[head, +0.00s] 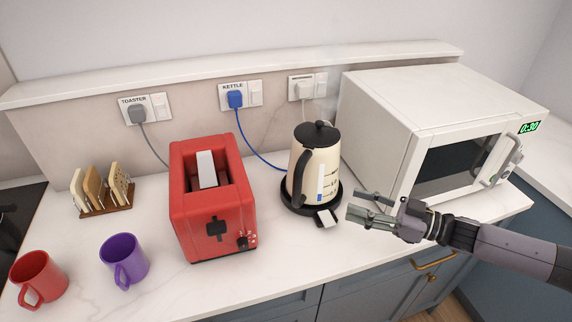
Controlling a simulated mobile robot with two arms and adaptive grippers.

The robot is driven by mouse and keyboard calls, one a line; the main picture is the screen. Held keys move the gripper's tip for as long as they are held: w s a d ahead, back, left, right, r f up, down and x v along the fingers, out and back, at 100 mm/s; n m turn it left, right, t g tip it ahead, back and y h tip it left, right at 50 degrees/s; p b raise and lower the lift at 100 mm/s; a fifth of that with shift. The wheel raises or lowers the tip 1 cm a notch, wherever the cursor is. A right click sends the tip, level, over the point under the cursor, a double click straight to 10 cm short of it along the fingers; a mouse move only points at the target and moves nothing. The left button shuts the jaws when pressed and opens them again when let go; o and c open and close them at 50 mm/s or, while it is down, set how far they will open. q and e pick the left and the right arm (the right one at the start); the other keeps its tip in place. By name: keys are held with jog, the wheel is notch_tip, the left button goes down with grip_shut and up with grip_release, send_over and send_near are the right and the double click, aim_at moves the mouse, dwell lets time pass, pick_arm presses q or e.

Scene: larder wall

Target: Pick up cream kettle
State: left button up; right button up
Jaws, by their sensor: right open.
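The cream kettle (311,172) stands upright on its black base (295,207) on the counter, between the red toaster and the microwave. It has a black lid with a knob and a black handle (304,177) on its left front side. My right gripper (352,205) is open and empty. It comes in from the right and points left, in front of the microwave and to the right of the kettle, apart from it in the picture. My left gripper is not in view.
The red toaster (212,210) stands left of the kettle. The white microwave (400,120) is behind my right gripper. A blue cord (249,145) runs to the kettle's area. A toast rack (103,200), purple mug (124,262) and red mug (38,278) stand left. Counter in front is clear.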

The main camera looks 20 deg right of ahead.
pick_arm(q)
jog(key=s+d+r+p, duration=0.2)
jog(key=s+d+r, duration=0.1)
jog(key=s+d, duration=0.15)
pick_arm(e)
jog(key=p, duration=0.1)
send_near(297, 189)
jog(key=w+a, duration=0.2)
jog(key=w, duration=0.2)
jog(key=p+x, duration=0.1)
jog(key=x, duration=0.1)
jog(key=p+x, duration=0.2)
jog(key=x, duration=0.1)
jog(key=shift+a+f, duration=0.4)
jog(key=shift+a, duration=0.1)
jog(key=shift+w+a+f, duration=0.2)
jog(key=shift+a, duration=0.05)
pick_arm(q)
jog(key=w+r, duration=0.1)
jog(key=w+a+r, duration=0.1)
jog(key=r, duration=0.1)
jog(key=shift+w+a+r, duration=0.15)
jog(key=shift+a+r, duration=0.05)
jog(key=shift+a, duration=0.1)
